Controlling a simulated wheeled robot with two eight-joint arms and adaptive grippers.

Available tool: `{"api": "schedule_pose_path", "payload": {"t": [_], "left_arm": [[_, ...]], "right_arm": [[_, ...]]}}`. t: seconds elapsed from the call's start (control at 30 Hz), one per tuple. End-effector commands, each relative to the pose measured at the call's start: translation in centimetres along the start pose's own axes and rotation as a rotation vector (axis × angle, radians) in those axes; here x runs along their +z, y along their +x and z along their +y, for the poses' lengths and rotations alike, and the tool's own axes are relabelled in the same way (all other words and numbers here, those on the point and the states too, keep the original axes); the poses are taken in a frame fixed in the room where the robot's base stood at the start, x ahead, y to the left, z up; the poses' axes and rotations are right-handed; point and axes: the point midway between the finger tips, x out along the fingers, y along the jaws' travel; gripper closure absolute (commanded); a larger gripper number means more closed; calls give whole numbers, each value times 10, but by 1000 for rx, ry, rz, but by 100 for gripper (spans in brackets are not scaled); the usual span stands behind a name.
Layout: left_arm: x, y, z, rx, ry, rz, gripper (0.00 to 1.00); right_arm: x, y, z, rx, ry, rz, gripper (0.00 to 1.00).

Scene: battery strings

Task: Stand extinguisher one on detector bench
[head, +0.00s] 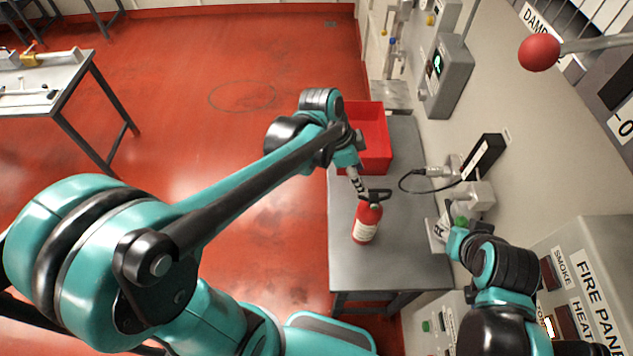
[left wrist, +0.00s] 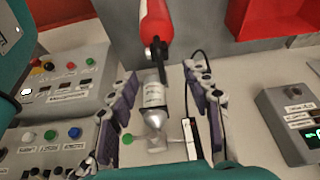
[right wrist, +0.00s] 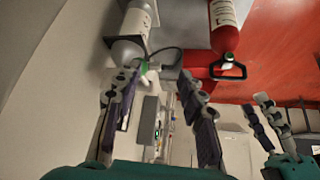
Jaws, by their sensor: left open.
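A red extinguisher (head: 366,222) with a black handle and white label stands on the grey metal bench (head: 385,270). It also shows at the top of the left wrist view (left wrist: 157,22) and right wrist view (right wrist: 227,25). My left gripper (head: 358,184) is open beside and just behind the extinguisher's handle; its fingers are wide apart and empty in the left wrist view. My right gripper (right wrist: 158,95) is open and empty, near a grey labelled cylinder (right wrist: 135,25) with a green part. No number on the extinguisher is readable.
A red bin (head: 375,135) sits at the bench's far end. A wall device with a black cable (head: 480,165) is right of the bench. Fire panel boxes (head: 590,270) stand at the right. Another table (head: 55,85) is at the far left. The bench's near end is clear.

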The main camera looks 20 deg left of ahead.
Motion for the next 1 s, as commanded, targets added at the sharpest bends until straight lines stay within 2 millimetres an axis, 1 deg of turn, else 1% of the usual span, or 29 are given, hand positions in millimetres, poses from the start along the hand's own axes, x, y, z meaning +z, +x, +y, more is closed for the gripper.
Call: {"api": "schedule_pose_path", "payload": {"t": [0.07, 0.17, 0.3, 0.4, 0.5, 0.6, 0.7, 1.0], "left_arm": [[12, -13, 6, -50, -96, -8, 50], [34, -35, 14, -152, -287, -10, 50], [72, -62, 29, -320, -588, 26, 50], [96, -75, 38, -426, -772, 76, 50], [115, -83, 45, -504, -910, 130, 50], [126, -86, 49, -552, -999, 173, 50], [132, -88, 50, -576, -1043, 196, 50], [132, -89, 50, -580, -1054, 202, 50]], "right_arm": [[0, 0, 0, 0, 0, 0, 60], [0, 0, 0, 0, 0, 0, 60], [0, 0, 0, 0, 0, 0, 60], [0, 0, 0, 0, 0, 0, 60], [0, 0, 0, 0, 0, 0, 60], [0, 0, 0, 0, 0, 0, 60], [0, 0, 0, 0, 0, 0, 60], [0, 0, 0, 0, 0, 0, 60]]}}
